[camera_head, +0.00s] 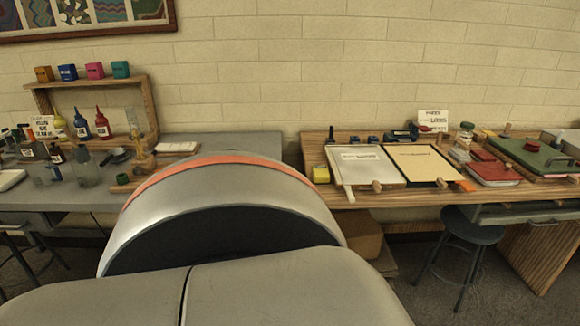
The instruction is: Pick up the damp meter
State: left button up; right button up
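I cannot tell for sure which thing is the damp meter. A small yellow block-shaped thing (321,174) sits at the left front edge of the wooden table (345,195). Two small dark blue things (363,139) stand farther back on that table, and a dark green and black thing (403,133) lies to their right. They are too small to identify. Neither of my grippers is in view. My own grey body fills the lower middle and hides part of the floor and the table fronts.
The grey table (90,199) at left holds bottles and glass jars. A stool (470,228) stands in front at right.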

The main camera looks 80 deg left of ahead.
aim_at(321, 175)
jog(key=u, duration=2.25)
